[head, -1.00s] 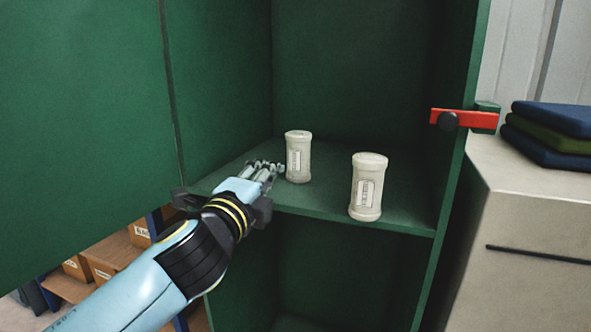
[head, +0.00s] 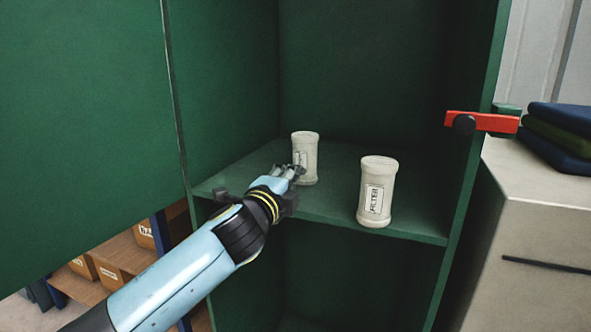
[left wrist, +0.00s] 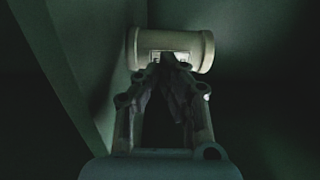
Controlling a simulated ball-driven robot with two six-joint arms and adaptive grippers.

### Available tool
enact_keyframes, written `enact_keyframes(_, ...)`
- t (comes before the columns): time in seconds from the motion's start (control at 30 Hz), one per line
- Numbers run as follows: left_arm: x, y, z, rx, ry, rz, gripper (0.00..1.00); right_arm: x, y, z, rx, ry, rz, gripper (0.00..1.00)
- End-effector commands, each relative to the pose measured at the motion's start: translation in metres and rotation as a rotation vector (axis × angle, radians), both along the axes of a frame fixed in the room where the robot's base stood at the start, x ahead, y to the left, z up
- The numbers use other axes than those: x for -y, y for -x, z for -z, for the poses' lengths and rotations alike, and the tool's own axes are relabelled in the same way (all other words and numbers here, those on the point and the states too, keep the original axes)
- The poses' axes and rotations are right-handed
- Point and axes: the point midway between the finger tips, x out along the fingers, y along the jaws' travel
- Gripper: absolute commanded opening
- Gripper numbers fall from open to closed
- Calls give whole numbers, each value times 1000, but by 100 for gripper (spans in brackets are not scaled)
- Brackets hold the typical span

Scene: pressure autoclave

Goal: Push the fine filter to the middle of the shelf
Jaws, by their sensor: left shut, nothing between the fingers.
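Two pale cylindrical filters stand upright on the green cabinet shelf (head: 335,218). The left filter (head: 306,148) stands farther back. The right filter (head: 377,190) stands nearer the front edge, with a label that reads FILTER; I cannot tell which one is the fine filter. My left gripper (head: 296,172) is shut and empty, its tips in front of the left filter and hiding part of its label. In the left wrist view the shut fingertips (left wrist: 172,62) overlap the label of a filter (left wrist: 190,50); contact is unclear. My right gripper is not in view.
The open green door (head: 80,130) fills the left side. A red latch handle (head: 482,122) sits on the cabinet's right edge. Folded cloths (head: 560,135) lie on a beige cabinet (head: 545,210) at the right. The shelf between and behind the filters is clear.

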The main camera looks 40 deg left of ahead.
Motion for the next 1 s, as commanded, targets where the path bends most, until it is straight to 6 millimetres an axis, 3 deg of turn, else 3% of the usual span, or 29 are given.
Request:
enact_keyframes(0.2, -5, -20, 0, 1, 0, 1, 0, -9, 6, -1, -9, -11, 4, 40)
enact_keyframes(0.67, -7, -27, 1, 1, -1, 0, 0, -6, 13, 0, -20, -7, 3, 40)
enact_keyframes(1.0, -27, -103, 2, 1, -2, -1, 0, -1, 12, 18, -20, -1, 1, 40)
